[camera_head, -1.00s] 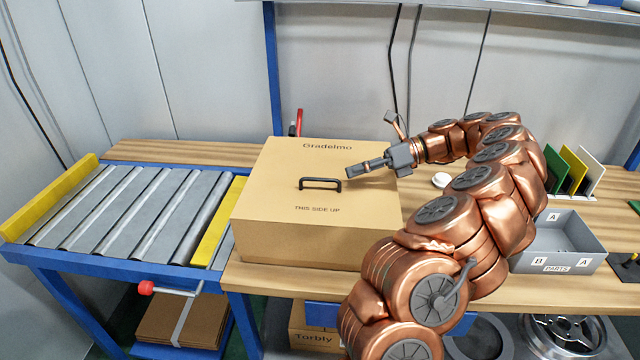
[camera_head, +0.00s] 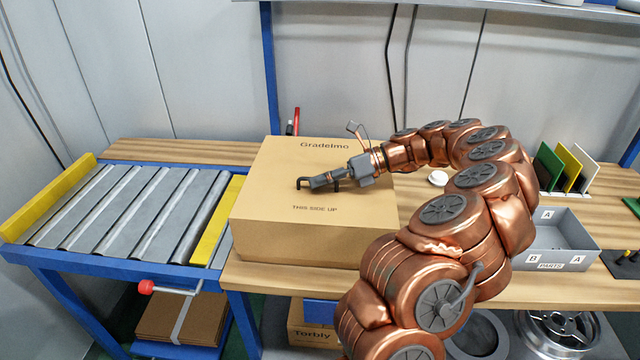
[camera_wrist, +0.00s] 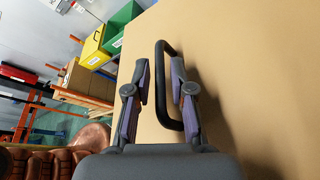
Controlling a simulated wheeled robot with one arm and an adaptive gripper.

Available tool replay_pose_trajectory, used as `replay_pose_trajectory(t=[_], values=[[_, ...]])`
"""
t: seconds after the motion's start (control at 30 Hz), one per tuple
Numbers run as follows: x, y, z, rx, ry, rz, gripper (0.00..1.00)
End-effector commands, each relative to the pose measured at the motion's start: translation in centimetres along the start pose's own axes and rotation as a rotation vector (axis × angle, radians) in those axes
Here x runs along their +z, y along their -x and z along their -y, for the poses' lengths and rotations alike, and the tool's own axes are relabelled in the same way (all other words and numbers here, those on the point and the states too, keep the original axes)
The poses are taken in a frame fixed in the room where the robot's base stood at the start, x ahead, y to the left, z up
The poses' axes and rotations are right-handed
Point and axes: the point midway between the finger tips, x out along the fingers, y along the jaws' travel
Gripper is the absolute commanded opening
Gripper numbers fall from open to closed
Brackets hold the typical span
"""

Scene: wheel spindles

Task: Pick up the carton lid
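The tan carton lid (camera_head: 268,200) forms the top of a closed box on the bench, printed "Gradelmo" and "THIS SIDE UP". Its black bar handle (camera_head: 301,184) stands in the middle of the top, partly hidden by my gripper (camera_head: 320,182). In the wrist view, the handle (camera_wrist: 161,95) runs between the two fingers of my gripper (camera_wrist: 159,70). The fingers are apart, one on each side of the bar, with a gap visible on the left side. The lid's plain surface (camera_wrist: 250,70) fills the right of that view.
A roller conveyor (camera_head: 130,215) with yellow end bars adjoins the box's left side. A grey parts bin (camera_head: 552,245) and coloured upright plates (camera_head: 567,168) stand on the bench at right. A small white round item (camera_head: 438,178) lies near my arm.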

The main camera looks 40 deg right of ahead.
Motion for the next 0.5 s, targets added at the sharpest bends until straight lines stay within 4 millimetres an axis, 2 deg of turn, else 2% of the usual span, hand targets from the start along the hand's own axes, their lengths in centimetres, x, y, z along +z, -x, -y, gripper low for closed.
replay_pose_trajectory(t=[0.13,0.33,0.5], values=[[-0.02,0.03,0.03,0.0,0.0,0.0,0.23],[-0.01,0.05,0.03,0.0,0.0,0.0,0.02],[-0.01,0.05,0.03,0.0,0.0,0.001,0.0]])
